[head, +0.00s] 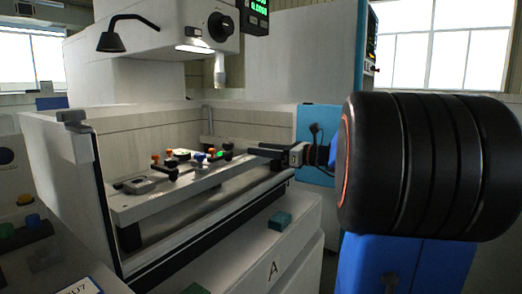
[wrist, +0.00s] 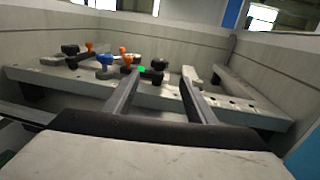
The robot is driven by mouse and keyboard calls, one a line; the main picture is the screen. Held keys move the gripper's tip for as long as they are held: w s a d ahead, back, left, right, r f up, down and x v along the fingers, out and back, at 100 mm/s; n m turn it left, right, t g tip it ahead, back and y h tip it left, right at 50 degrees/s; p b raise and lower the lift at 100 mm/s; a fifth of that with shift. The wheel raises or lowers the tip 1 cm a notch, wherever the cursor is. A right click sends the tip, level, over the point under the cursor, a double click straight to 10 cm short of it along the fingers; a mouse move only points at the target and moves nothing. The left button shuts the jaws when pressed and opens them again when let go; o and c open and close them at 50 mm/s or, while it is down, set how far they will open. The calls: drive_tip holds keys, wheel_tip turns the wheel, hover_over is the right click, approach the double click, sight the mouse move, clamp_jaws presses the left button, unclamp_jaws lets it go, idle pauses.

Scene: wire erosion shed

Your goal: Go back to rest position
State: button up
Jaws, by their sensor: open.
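My gripper (head: 262,151) reaches in over the right end of the machine's tank in the head view, at about the height of the clamp knobs. In the wrist view my gripper (wrist: 158,84) has its two fingers spread apart with nothing between them. Beyond the fingertips, a black knob (wrist: 158,64) and a small green part (wrist: 141,69) sit on the grey work rail (wrist: 222,100). The gap between the fingertips and these parts is hard to judge.
A blue knob (wrist: 103,60) and orange knobs (wrist: 122,50) stand along the rail. The tank wall (head: 62,170) rises at left, and the machine head (head: 205,28) hangs above. A teal block (head: 280,220) lies on the front ledge. A blue panel (head: 312,125) stands behind my wrist.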

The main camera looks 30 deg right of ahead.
drive_tip(key=s+a+f+n+g, duration=0.3)
drive_tip(key=s+a+f+n, duration=0.15)
drive_tip(key=a, duration=0.25)
drive_tip(key=s+a+f+n+g+h, duration=0.1)
drive_tip(key=s+a+f+n+g, duration=0.25)
drive_tip(key=a+f, duration=0.3)
drive_tip(key=s+a+f+n+g, duration=0.3)
drive_tip(key=s+a+f+n, duration=0.15)
drive_tip(key=a, duration=0.35)
drive_tip(key=s+d+f+n+h, duration=0.1)
drive_tip(key=s+f+n+h, duration=0.3)
drive_tip(key=s+f+n, duration=0.2)
drive_tip(key=s+d+f+n+g+h, duration=0.1)
drive_tip(key=s+f+n+h, duration=0.2)
drive_tip(key=s+f+n, duration=0.3)
drive_tip(key=shift+s+d+f+n+h, duration=0.25)
drive_tip(key=shift+s+n+h, duration=0.15)
drive_tip(key=shift+s+n, duration=2.25)
drive_tip(key=shift+w+g, duration=0.2)
drive_tip(key=shift+g, duration=0.05)
